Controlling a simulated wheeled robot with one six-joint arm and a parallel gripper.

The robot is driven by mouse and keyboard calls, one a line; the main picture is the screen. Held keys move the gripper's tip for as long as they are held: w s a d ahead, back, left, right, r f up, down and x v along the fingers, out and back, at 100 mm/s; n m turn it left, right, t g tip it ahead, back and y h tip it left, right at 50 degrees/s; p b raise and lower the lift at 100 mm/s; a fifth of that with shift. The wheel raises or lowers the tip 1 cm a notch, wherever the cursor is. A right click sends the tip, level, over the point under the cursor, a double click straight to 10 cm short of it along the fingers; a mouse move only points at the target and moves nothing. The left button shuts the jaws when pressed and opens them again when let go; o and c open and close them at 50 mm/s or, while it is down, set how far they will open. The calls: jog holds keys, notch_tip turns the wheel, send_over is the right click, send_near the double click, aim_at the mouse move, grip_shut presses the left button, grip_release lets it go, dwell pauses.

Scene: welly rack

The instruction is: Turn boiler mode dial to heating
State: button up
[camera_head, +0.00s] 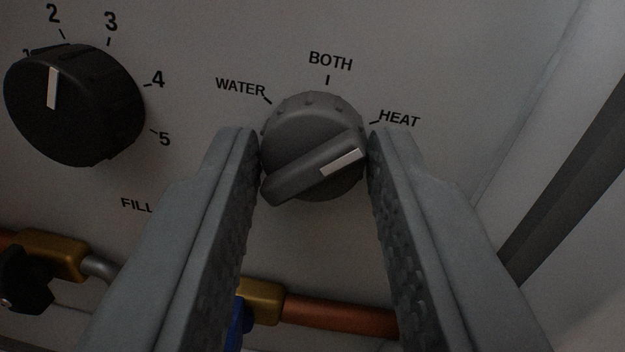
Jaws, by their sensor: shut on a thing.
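The grey mode dial (305,125) sits on the pale boiler panel (430,40) in the middle of the view. Its labels read WATER at left, BOTH at top and HEAT at right. The white mark (342,162) on its raised grip bar lies towards the right end, pointing right and slightly up, roughly to the HEAT side. My gripper (313,148) is shut on the dial, with one finger against its left side and the other against its right. The fingers hide a little of the dial's edges.
A black numbered knob (100,100) stands at the upper left. Below are brass fittings (262,300), a copper pipe (345,318), a black handle (24,280) and a blue part (236,325) partly behind my left finger. A dark bar (570,185) runs at the right.

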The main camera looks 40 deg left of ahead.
jog(key=o, duration=1)
jog(key=shift+c, duration=0.2)
jog(key=v, duration=1.7)
jog(key=shift+s, duration=0.15)
jog(key=shift+d, duration=0.15)
